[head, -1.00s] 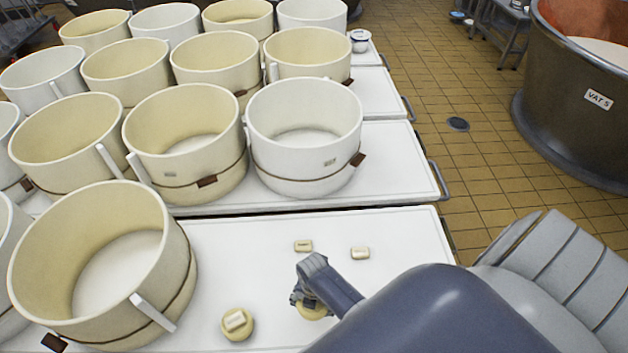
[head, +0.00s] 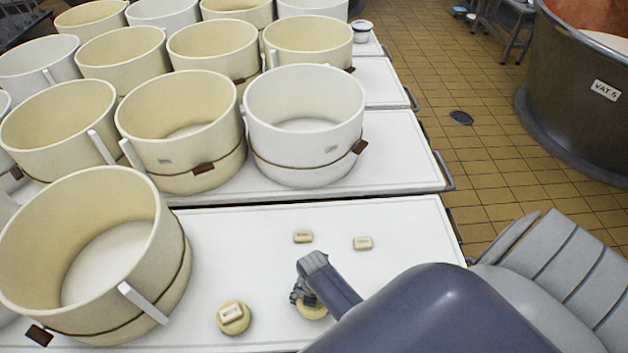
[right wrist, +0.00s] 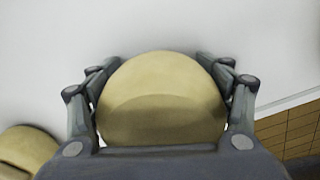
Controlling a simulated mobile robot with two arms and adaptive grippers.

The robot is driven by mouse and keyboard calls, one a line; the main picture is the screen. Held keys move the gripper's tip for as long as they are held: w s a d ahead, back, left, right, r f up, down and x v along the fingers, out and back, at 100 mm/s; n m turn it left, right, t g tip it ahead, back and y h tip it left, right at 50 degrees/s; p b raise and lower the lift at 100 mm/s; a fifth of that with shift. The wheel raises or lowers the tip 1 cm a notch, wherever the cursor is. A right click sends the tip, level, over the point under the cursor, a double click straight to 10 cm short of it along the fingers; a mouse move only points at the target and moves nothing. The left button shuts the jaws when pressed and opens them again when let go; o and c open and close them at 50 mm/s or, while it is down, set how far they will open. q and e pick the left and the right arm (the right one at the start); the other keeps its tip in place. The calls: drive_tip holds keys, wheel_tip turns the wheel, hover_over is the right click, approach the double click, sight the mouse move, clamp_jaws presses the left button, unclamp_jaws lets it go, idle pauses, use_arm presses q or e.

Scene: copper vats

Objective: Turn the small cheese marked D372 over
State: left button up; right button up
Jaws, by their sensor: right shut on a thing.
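My right gripper (head: 308,296) is shut on a small round pale-yellow cheese (head: 314,311) at the front of the near white table (head: 380,220). In the right wrist view, the gripper's fingers (right wrist: 166,72) sit on both sides of the cheese (right wrist: 162,105). No mark shows on its visible face, so I cannot read D372 on it. I cannot tell whether it touches the table. Another small cheese (head: 240,326) lies to its left, with a pale tag (head: 231,313) on top, too small to read. My left gripper is not in view.
A large cream mould (head: 150,290) stands to the left. Several more moulds fill the tables behind.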

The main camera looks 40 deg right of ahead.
idle(0.6)
drive_tip(key=o, duration=2.2)
drive_tip(key=shift+c, duration=0.2)
wheel_tip(320, 180, up, 12)
drive_tip(key=shift+f, duration=0.1)
